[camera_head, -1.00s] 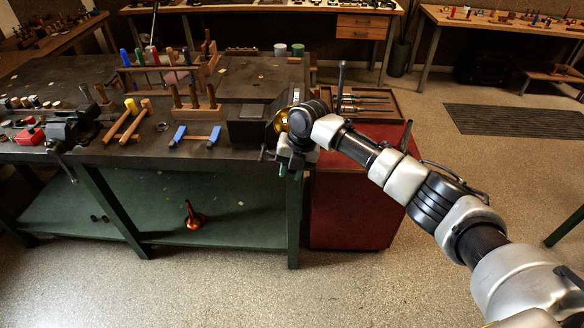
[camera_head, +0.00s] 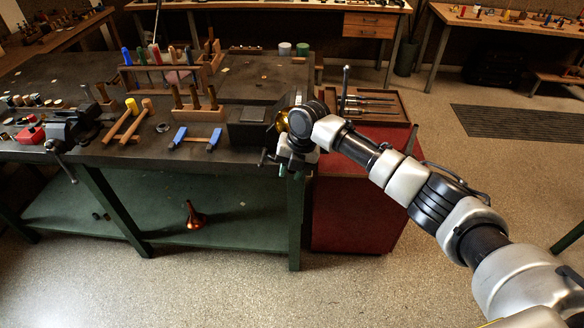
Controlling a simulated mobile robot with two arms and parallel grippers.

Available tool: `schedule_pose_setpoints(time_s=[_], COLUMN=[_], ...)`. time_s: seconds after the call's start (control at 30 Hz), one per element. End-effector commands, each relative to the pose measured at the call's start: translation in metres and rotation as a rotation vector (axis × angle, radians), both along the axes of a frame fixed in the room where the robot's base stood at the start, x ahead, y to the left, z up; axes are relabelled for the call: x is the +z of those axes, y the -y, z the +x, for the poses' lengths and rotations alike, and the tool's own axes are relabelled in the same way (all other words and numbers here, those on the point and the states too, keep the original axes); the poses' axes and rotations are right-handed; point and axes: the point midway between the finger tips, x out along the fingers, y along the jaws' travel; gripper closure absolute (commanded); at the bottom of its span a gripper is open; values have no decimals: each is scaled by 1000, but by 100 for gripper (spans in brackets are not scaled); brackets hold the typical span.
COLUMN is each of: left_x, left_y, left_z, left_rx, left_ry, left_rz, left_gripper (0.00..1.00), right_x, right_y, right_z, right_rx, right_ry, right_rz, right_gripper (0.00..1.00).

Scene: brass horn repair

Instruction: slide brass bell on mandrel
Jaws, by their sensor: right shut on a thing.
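The brass bell (camera_head: 281,121) shows as a small gold patch at the right front corner of the workbench, mostly hidden behind my right wrist. My right gripper (camera_head: 284,141) is at that corner, shut on the bell; its fingers are largely covered by my wrist. A dark block-like fixture (camera_head: 250,133) sits on the bench just left of the bell. The mandrel cannot be made out clearly, so I cannot tell whether the bell is around it or beside it. My left gripper is not in view.
A red cabinet (camera_head: 350,205) with a tool tray (camera_head: 378,118) on top stands right of the bench. Blue-ended tools (camera_head: 195,139), a wooden rack (camera_head: 160,78) and a vise (camera_head: 75,128) occupy the bench. A copper-coloured horn (camera_head: 194,216) stands on the lower shelf.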

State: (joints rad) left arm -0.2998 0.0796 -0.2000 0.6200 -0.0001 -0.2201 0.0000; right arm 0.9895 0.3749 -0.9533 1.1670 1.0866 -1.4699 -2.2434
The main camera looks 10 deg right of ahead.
Motion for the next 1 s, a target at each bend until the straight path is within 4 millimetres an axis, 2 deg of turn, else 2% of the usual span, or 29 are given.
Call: schedule_pose_setpoints(time_s=[0.13,0.17,0.33,0.67,0.77,1.0], left_x=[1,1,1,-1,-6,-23], left_y=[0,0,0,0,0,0], left_z=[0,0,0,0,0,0], left_rx=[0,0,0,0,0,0], left_ry=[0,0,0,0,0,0], left_rz=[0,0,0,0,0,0], left_gripper=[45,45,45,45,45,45], right_x=[1,1,1,3,13,59], right_y=[-2,-2,-2,0,2,13], right_z=[-1,-1,0,-1,-1,-5], right_rx=[0,0,-1,-1,-2,-1], right_ry=[2,2,1,1,4,7], right_rz=[0,0,1,0,0,0], right_gripper=[100,68,43,43,43,43])
